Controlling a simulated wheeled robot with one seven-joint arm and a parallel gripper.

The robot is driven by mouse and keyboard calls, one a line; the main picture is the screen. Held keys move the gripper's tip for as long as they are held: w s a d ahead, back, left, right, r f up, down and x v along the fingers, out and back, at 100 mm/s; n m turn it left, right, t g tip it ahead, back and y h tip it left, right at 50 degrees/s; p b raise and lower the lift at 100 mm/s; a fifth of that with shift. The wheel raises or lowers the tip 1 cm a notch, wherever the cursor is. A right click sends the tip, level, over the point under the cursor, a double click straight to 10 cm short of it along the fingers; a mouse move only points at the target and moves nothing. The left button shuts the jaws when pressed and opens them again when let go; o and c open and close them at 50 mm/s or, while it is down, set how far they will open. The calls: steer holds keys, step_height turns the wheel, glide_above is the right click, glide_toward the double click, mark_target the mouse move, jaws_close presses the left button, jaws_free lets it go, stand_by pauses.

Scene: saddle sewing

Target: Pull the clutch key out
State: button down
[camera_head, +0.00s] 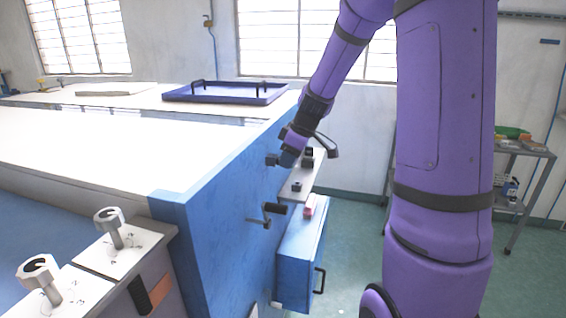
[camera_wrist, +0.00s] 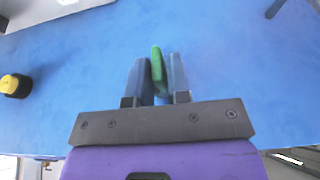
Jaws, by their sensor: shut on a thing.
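In the wrist view, a green piece (camera_wrist: 157,64), which I take to be the clutch key, stands between the two fingers of my gripper (camera_wrist: 158,82). The fingers are shut on it, and its tip shows between them. Blue panel surface (camera_wrist: 90,50) lies behind it. In the head view my gripper (camera_head: 287,158) is close against the blue side panel (camera_head: 225,215) of the machine table. The key is hidden there by the gripper. Whether the key is still seated in the panel cannot be told.
A yellow and black knob (camera_wrist: 15,85) is at the left of the wrist view. Below my gripper in the head view, a dark handle (camera_head: 274,209) sticks out from the panel. A small shelf (camera_head: 305,175) and a blue cabinet (camera_head: 300,262) are close by.

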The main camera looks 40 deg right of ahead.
steer(key=shift+s+d, duration=0.15)
steer(key=shift+s, duration=0.05)
steer(key=shift+s+d, duration=0.3)
steer(key=shift+s, duration=0.1)
steer(key=shift+s+d, duration=0.7)
steer(key=shift+s, duration=0.2)
steer(key=shift+s+d, duration=0.6)
steer(key=shift+s, duration=0.15)
steer(key=shift+s+d, duration=0.55)
steer(key=shift+s, duration=0.2)
